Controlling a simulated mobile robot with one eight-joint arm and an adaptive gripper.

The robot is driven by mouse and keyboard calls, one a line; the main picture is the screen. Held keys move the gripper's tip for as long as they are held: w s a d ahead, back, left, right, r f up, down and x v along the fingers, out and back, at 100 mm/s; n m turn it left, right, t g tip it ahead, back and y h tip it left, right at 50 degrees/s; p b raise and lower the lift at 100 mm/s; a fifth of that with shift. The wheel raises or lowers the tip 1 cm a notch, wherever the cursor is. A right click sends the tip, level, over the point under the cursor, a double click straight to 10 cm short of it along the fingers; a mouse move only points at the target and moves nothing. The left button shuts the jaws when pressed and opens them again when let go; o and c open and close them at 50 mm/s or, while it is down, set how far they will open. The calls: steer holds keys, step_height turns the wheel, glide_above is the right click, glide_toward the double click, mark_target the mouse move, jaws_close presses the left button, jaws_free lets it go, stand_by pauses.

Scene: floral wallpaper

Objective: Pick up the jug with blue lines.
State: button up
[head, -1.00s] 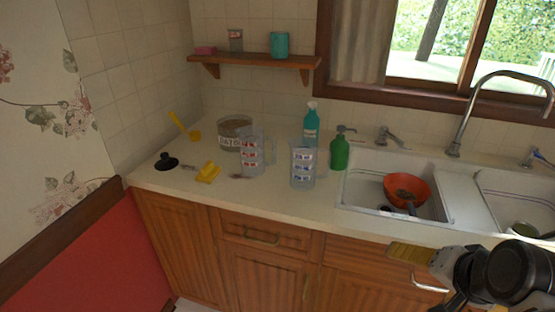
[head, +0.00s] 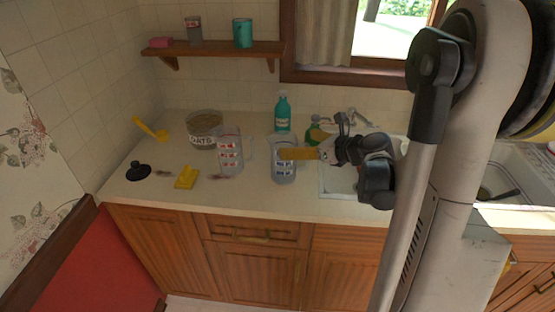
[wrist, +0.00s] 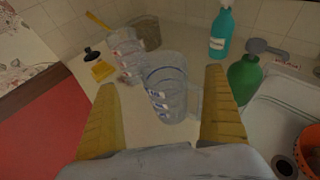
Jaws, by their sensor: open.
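The clear jug with blue lines (head: 284,172) stands upright on the counter near the sink's left edge. In the wrist view the same jug (wrist: 166,90) stands ahead, between the two yellow fingers in the picture, with its handle to the right. My gripper (head: 290,153) reaches in from the right at the jug's upper part in the head view; it also shows open and empty in the wrist view (wrist: 165,110). Whether a finger touches the jug I cannot tell. A similar clear jug with red lines (head: 229,152) stands just left of it.
A teal bottle (head: 283,113) stands behind, and a green soap dispenser (wrist: 243,78) stands right of the jug by the sink (wrist: 262,118). The counter's front strip is clear.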

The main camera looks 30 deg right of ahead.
mark_target(276, 141)
steer(key=x, duration=0.2)
steer(key=b+x, duration=0.1)
steer(key=x, duration=0.1)
steer(key=b+x, duration=0.1)
steer(key=x, duration=0.1)
steer(key=shift+d+f, duration=0.25)
steer(key=shift+w+a, duration=0.1)
steer(key=shift+w, duration=0.3)
steer(key=c, duration=1.5)
